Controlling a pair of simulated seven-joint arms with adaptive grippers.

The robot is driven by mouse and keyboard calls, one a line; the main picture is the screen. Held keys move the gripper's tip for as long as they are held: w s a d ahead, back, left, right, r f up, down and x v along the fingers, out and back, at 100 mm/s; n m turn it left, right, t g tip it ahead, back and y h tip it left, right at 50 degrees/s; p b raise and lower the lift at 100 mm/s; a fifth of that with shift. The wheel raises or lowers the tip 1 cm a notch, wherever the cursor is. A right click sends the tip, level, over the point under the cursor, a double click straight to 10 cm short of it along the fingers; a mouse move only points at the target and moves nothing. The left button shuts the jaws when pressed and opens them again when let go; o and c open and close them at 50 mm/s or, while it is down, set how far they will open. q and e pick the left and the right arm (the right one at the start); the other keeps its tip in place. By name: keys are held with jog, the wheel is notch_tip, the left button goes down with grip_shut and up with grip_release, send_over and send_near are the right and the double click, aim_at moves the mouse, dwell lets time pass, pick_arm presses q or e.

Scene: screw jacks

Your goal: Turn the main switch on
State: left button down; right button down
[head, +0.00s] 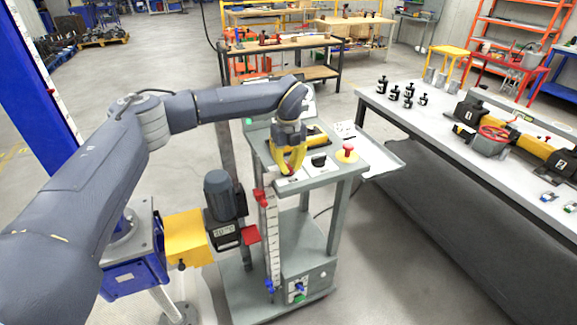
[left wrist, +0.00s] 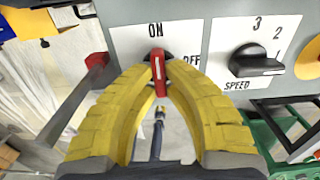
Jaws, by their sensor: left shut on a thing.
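The main switch is a red handle (left wrist: 158,74) on a panel (left wrist: 185,18) with an ON label above it and an OFF label to its right, partly covered by a finger. The handle stands nearly upright in the left wrist view, in line with ON. My left gripper (left wrist: 158,86) has its yellow fingertips shut on the handle from both sides. In the head view my left gripper (head: 291,168) is at the front of the grey control cart (head: 328,178), and its fingers largely hide the switch. My right gripper is not in view.
A black speed knob (left wrist: 255,66) is right of the switch; a red mushroom button (head: 348,150) on a yellow plate is further right. A red lever-like part (left wrist: 97,62) is close on the left. A white bench (head: 425,110) with screw jacks stands right of the cart.

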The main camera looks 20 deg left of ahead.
aim_at(289, 165)
pick_arm(q)
jog(key=c, duration=1.5)
grip_release()
jog(key=shift+o, duration=0.2)
notch_tip(289, 165, up, 12)
